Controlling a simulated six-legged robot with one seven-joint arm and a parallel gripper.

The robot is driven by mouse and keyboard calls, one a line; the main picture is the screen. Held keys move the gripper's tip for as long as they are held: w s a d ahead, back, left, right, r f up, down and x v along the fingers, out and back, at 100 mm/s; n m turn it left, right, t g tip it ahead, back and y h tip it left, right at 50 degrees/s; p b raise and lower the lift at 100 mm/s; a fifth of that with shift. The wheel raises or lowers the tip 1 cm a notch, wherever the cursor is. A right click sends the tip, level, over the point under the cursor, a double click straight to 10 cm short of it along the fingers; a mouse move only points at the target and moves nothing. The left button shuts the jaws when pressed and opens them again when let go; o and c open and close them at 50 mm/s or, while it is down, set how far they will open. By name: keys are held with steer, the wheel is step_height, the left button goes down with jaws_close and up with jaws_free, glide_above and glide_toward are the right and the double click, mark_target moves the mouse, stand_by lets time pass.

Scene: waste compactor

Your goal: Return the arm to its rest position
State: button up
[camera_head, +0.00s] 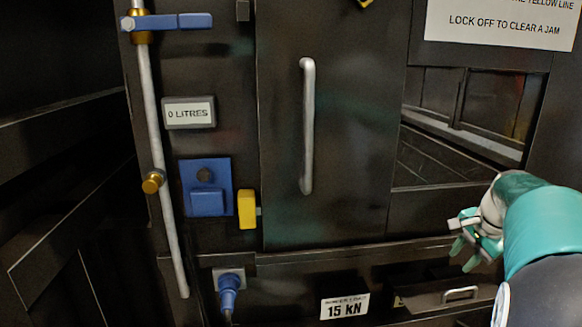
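My arm comes in from the lower right in teal, white and dark grey. My gripper (462,245) is at its end, in front of the right part of the compactor. Its two teal fingers point left and slightly down, and a gap shows between them. I see nothing held between the fingers. The gripper is to the right of the door handle and apart from it.
The dark compactor door has a vertical silver handle (307,125). At left are a pipe (160,130) with a blue lever (180,21), a blue box (206,187), a yellow tag (247,209) and a blue plug (229,290). A drawer handle (460,294) sits below my gripper.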

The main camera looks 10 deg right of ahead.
steer(key=s+a+r+n, duration=0.1)
steer(key=s+a+n, duration=0.1)
steer(key=a, duration=0.4)
steer(key=s+a+r+n, duration=0.2)
steer(key=s+a+n, duration=0.1)
steer(key=a, duration=0.3)
steer(key=s+a+f+n+t, duration=0.1)
steer(key=s+a+f+n, duration=0.1)
steer(key=s+a+n, duration=0.3)
steer(key=s+a+f+n, duration=0.3)
steer(key=s+a+n, duration=0.2)
steer(key=s+a, duration=0.5)
steer(key=a, duration=0.2)
steer(key=shift+a+t, duration=0.3)
steer(key=shift+t, duration=0.1)
